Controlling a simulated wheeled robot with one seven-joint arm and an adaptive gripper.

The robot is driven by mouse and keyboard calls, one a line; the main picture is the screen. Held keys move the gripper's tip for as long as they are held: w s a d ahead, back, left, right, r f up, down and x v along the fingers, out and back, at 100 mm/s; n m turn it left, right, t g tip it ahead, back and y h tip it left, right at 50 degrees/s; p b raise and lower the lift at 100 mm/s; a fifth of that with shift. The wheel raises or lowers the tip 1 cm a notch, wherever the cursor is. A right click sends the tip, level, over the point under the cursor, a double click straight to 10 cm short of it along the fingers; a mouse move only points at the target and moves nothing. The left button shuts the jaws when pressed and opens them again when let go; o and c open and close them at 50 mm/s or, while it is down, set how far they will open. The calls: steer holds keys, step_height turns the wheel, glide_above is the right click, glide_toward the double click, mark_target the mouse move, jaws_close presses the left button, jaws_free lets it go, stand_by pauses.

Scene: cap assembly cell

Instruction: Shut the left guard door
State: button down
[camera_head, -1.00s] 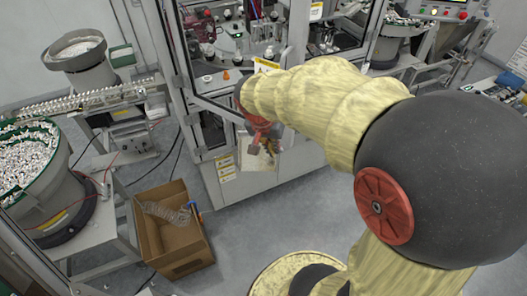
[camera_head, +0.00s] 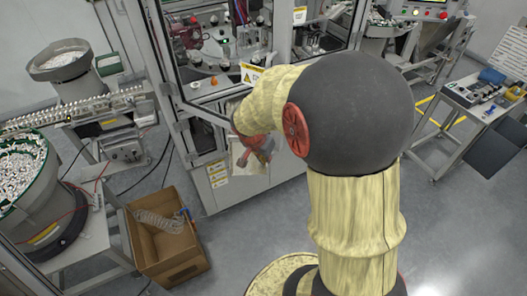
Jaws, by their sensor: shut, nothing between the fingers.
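My gripper (camera_head: 245,158) is small in the view, beyond my arm, low in front of the machine's white lower panel. It is shut and empty. I cannot tell whether it touches the door.
An open cardboard box (camera_head: 170,250) stands on the floor at the lower left. A bowl feeder (camera_head: 20,190) and a linear feeder track (camera_head: 75,112) stand left of the machine. A bench (camera_head: 475,105) stands at the right. Floor between box and machine is clear.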

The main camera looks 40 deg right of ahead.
steer(key=shift+w+d+p, duration=0.2)
steer(key=shift+d+p, duration=0.05)
steer(key=shift+d, duration=0.4)
steer(key=shift+w+d+p, duration=0.2)
steer(key=shift+w+d, duration=0.05)
steer(key=shift+d, duration=0.4)
steer(key=shift+w+d+p, duration=0.2)
steer(key=shift+d+p, duration=0.05)
steer(key=shift+d, duration=0.4)
steer(key=shift+d, duration=0.15)
